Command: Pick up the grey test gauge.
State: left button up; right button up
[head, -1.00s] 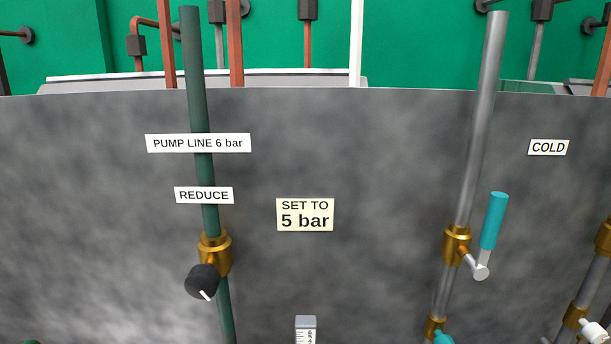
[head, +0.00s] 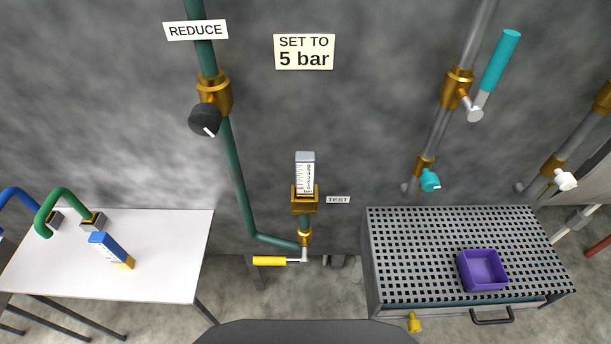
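The grey test gauge (head: 305,172) is a small upright block with a grey top and a white scale face. It stands in a brass holder (head: 305,203) on the wall, beside a label reading TEST (head: 338,199). Its lower end is hidden in the holder. Neither of my grippers is in view.
A yellow-handled valve (head: 270,261) sits below the holder. A white table (head: 160,240) at left holds a blue gauge-like block (head: 112,250) and green and blue hoses. At right, a perforated bench (head: 410,260) holds a purple tray (head: 484,287). A black knob (head: 205,120) is upper left.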

aim_at(304, 160)
jog(key=u, duration=1)
jog(key=k, duration=1.1)
jog(key=z, duration=1.65)
jog(key=i, duration=0.5)
